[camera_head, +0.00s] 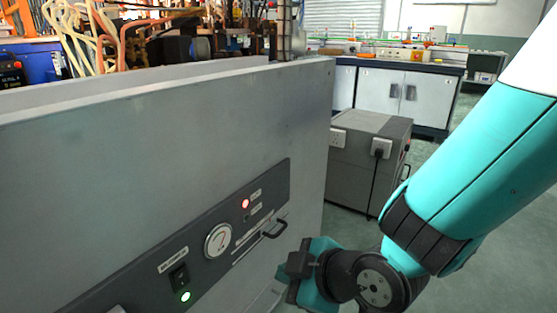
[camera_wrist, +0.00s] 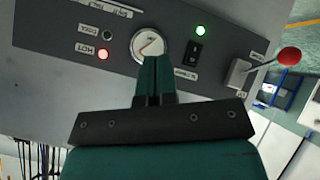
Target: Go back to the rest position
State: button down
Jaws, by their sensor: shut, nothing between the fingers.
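My gripper (camera_wrist: 153,80) shows in the wrist view with its two teal fingers shut together and nothing between them. Its tips overlap the lower part of a round gauge (camera_wrist: 146,40) on the dark control panel (camera_wrist: 60,15). I cannot tell whether they touch the panel. In the head view my teal and black arm comes in from the right, and its wrist is in front of the panel's lower right end. The fingertips are hidden there. The gauge (camera_head: 217,240) shows clear of the arm in the head view.
A red-knobbed lever (camera_wrist: 289,57) stands out at right in the wrist view. A grey cabinet (camera_head: 355,180) stands behind. Floor is clear at right.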

jog(key=s+d+r+m+g+h+p, duration=0.3)
jog(key=s+d+r+m+g, duration=0.3)
jog(key=s+d+r+m, duration=0.5)
notch_tip(320, 180, up, 41)
jog(key=s+d+n+p, duration=0.1)
jog(key=d+p, duration=0.1)
jog(key=p, duration=3.5)
jog(key=shift+f+n+g, duration=0.15)
jog(key=shift+n+g, duration=0.15)
jog(key=shift+n, duration=0.1)
jog(key=shift+d, duration=0.1)
